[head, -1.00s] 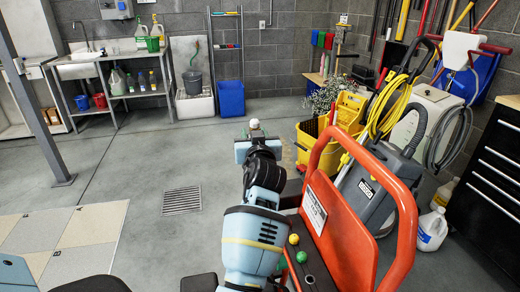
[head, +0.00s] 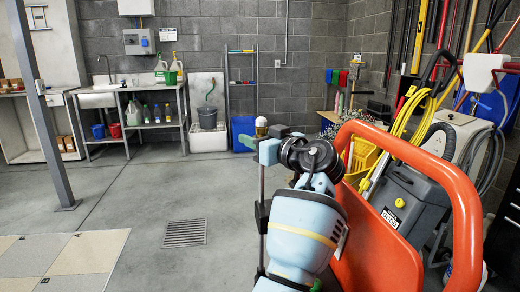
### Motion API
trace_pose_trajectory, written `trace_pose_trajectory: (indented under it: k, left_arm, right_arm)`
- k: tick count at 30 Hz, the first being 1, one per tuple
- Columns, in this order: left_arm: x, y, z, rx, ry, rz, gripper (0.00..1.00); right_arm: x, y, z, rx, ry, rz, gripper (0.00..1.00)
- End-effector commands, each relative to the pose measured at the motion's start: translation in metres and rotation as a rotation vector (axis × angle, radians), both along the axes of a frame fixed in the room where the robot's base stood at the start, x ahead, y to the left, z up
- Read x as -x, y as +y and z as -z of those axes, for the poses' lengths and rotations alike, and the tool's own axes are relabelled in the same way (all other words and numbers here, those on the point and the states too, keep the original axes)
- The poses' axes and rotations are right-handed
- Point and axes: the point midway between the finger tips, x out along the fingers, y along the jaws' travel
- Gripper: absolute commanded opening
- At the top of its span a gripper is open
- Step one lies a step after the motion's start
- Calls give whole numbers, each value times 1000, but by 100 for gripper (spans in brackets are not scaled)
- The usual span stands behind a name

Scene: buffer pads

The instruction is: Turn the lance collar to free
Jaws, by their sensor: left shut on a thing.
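My left gripper (head: 268,150) is in the middle of the head view, at the end of my light-blue and black arm. It is shut on a slim upright piece, which looks like the lance. The lance's pale top with a tan cap (head: 261,124) sticks up above the jaws. A thin dark rod (head: 262,185) runs down below them, with a black fitting (head: 263,214) on it. I cannot tell which part is the collar or how it is turned. My right gripper does not show.
An orange frame with a panel (head: 375,255) stands close on the right, right beside my arm. Behind it are a grey machine (head: 408,205) and yellow hose (head: 405,125). The floor around the drain (head: 185,232) is clear. A sink bench (head: 150,122) stands at the back left.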

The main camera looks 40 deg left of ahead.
Motion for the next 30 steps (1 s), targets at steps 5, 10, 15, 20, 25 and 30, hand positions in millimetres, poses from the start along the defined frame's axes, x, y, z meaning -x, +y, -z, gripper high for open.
trace_pose_trajectory:
  k: [5,10,15,20,25,30]
  left_arm:
    - [0,0,0,-2,2,-63,15]
    - [1,0,-1,-3,-1,-92,15]
    - [2,0,-2,-3,-1,-99,15]
    - [2,0,-2,-3,-1,-99,15]
    - [2,0,-2,-3,-2,-98,45]
    - [2,0,-1,-1,0,-98,59]
  right_arm:
    - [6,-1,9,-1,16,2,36]
    - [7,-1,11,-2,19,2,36]
    - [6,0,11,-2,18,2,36]
    - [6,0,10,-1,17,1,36]
    - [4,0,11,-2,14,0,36]
    - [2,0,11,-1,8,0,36]
